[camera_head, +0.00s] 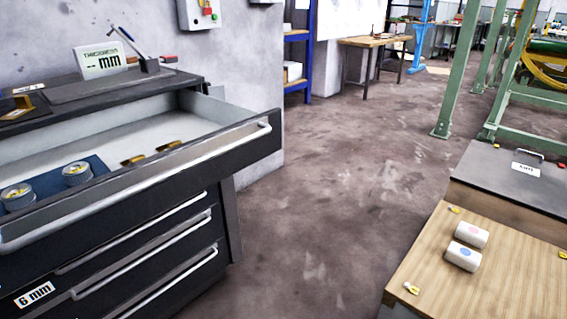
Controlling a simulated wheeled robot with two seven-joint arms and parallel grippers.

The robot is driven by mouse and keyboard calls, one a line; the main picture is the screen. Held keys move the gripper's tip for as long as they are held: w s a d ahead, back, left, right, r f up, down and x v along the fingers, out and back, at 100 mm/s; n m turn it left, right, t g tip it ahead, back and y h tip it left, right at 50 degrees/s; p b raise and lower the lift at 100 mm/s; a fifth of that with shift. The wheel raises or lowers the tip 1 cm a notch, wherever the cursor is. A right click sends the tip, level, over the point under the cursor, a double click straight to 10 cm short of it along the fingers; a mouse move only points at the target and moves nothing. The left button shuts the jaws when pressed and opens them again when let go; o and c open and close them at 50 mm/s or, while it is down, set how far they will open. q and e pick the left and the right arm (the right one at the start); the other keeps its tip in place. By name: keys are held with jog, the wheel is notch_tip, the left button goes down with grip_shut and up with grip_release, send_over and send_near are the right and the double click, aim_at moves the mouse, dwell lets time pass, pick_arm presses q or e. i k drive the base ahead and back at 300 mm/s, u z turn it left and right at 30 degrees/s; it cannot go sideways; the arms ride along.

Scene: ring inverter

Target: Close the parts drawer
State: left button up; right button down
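The parts drawer (150,173) is the top drawer of a dark cabinet at the left. It is pulled well out toward me, and its light inside shows. A long pale bar handle (140,185) runs along its front panel. Inside lie two round metal parts (77,173) on a blue mat and small brass-coloured pieces (134,160). The drawers below it look shut; one carries a "6 mm" label (35,294). Neither of my grippers shows in this view.
The cabinet top (110,88) holds a "THICKNESS mm" sign (101,59) and a lever device (149,63). At the right, a wooden bench top (480,290) bears two white rolls (466,243). Bare floor (320,220) lies between. Green posts (462,70) stand farther back.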

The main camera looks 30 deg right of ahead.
aim_at(221, 139)
jog(key=u, duration=0.55)
jog(key=i, duration=0.75)
jog(key=z, duration=1.65)
